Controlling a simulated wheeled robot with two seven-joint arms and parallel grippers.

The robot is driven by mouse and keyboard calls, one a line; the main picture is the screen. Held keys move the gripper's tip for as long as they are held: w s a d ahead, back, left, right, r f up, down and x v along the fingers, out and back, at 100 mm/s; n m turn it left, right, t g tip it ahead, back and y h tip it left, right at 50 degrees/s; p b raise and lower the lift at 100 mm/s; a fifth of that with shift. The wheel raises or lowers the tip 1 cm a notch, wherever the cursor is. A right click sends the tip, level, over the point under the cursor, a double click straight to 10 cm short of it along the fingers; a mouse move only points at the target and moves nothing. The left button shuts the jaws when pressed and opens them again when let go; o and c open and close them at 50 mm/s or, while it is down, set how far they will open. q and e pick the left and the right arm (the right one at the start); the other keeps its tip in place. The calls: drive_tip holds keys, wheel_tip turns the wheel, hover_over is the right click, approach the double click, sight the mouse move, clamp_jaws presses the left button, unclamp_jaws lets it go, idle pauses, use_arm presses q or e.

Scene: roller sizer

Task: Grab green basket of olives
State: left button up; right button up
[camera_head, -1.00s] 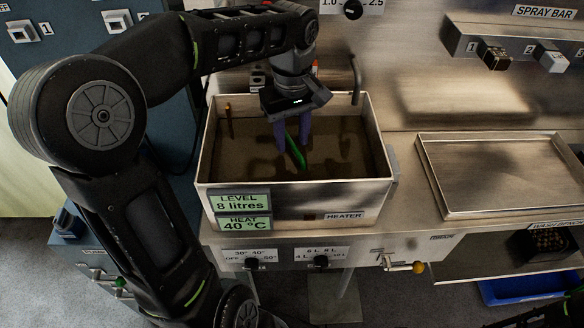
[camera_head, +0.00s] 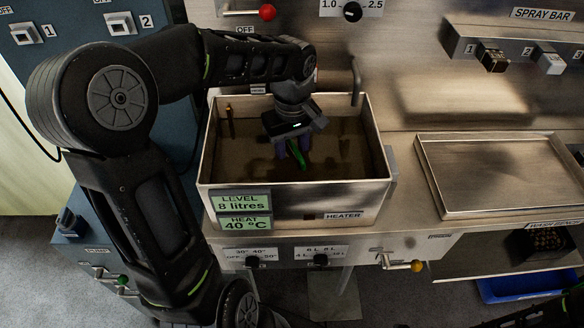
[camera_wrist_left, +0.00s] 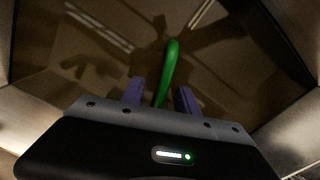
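A green handle (camera_head: 298,156) shows inside the metal tank (camera_head: 290,190) in the head view. The olives and the rest of the basket are not discernible in the dark brown liquid. My left gripper (camera_head: 291,152) points down into the tank, its fingertips low around the handle. In the left wrist view, the green handle (camera_wrist_left: 170,70) rises between the two purple fingers of the left gripper (camera_wrist_left: 160,95). The fingers are apart, with gaps on both sides of the handle. My right gripper is not in view.
The tank walls surround my left gripper closely. An empty metal tray (camera_head: 500,175) lies to the right of the tank. A panel with knobs (camera_head: 320,260) and a yellow-tipped lever (camera_head: 417,266) is below. A dark crate (camera_head: 550,240) sits on the lower right shelf.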

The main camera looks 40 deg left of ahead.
use_arm(q)
drive_tip(key=shift+c, duration=0.6)
clamp_jaws()
idle(1.0)
